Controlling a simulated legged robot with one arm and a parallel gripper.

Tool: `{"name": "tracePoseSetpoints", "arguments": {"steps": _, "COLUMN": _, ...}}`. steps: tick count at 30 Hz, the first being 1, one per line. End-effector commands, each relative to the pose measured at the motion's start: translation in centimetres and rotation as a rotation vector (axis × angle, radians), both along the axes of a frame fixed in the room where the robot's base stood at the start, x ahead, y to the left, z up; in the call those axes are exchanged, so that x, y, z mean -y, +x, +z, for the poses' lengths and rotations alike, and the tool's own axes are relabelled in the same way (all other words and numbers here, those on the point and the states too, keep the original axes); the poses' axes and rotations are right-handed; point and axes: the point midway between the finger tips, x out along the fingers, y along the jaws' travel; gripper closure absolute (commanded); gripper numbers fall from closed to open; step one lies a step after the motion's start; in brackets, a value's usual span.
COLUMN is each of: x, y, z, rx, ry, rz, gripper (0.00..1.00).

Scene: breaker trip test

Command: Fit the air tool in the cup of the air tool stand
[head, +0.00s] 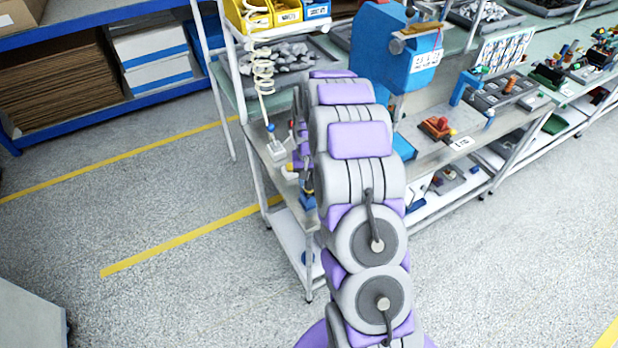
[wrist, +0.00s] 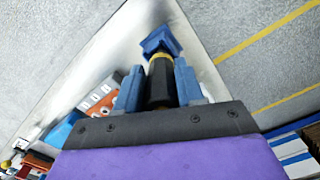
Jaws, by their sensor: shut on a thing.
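My gripper (wrist: 158,84) is shut on the air tool (wrist: 160,80), a dark cylinder with a yellow band, held between its two blue fingers. A blue angular piece (wrist: 160,40) shows at the tool's far end; I cannot tell whether it belongs to the tool or lies beyond it. In the head view, my gripper (head: 307,190) is at the bench's left front corner, mostly hidden by my arm. A small light block (head: 277,150) with a red-topped part stands on the bench left of my arm, below a coiled hose. I cannot make out the stand's cup.
The metal bench (head: 262,140) carries a blue machine (head: 380,50) and a red part (head: 437,127) to the right of my arm. A coiled cream hose (head: 263,72) hangs under yellow bins (head: 287,14). The floor left of the bench is clear.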

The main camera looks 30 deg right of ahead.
Motion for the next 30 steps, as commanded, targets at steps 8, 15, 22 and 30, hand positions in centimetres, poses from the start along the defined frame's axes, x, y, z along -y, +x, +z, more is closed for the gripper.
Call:
{"name": "tracePoseSetpoints", "arguments": {"steps": 8, "x": 0.01, "y": 0.02, "z": -0.61, "rx": 0.001, "ry": 0.0, "rz": 0.0, "gripper": 1.0}}
{"name": "tracePoseSetpoints", "arguments": {"steps": 15, "x": 0.02, "y": 0.04, "z": -0.78, "rx": 0.002, "ry": -0.001, "rz": 0.0, "gripper": 0.5}}
{"name": "tracePoseSetpoints", "arguments": {"steps": 22, "x": 0.01, "y": 0.05, "z": -0.8, "rx": 0.001, "ry": 0.0, "rz": 0.0, "gripper": 0.33}}
{"name": "tracePoseSetpoints", "arguments": {"steps": 30, "x": 0.02, "y": 0.1, "z": -0.43, "rx": 0.002, "ry": -0.001, "rz": 0.0, "gripper": 0.33}}
